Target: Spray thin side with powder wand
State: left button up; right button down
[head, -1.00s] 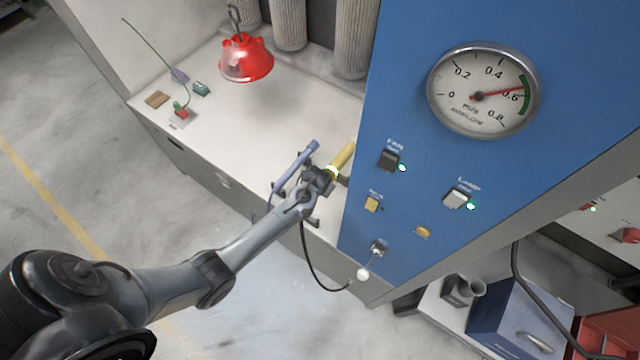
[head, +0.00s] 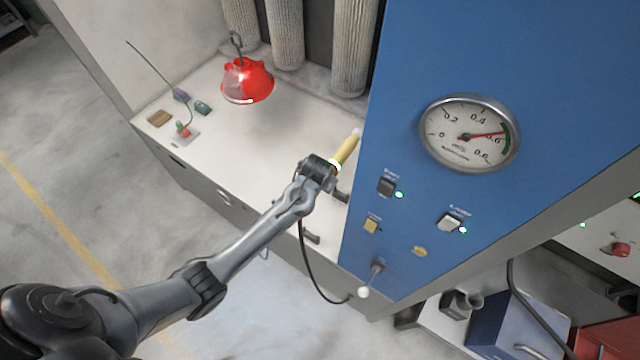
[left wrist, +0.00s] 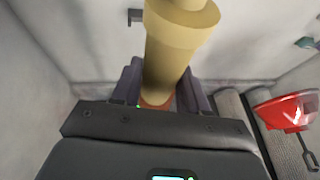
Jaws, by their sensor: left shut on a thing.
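My left gripper (head: 322,172) is shut on the yellow powder wand (head: 345,152); a bright ring sits at the wand's base and its pale tip points up and right. In the left wrist view the wand (left wrist: 172,55) stands up between the fingers. A black cable hangs below my gripper toward the blue panel. The red hood (head: 246,82) hangs from a hook over the white bench, left of and behind the wand and apart from it. A pale translucent area shows along its lower edge. The hood is at the right in the left wrist view (left wrist: 285,108). My right gripper is out of view.
The blue panel (head: 400,270) with a dial gauge (head: 470,134), switches and a white-knobbed lever (head: 364,291) stands right of the wand. Pleated filters (head: 285,35) line the back. Small items lie at the bench's left. The middle of the white bench (head: 250,140) is free.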

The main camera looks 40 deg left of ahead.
pick_arm(q)
jog(key=shift+r, duration=2)
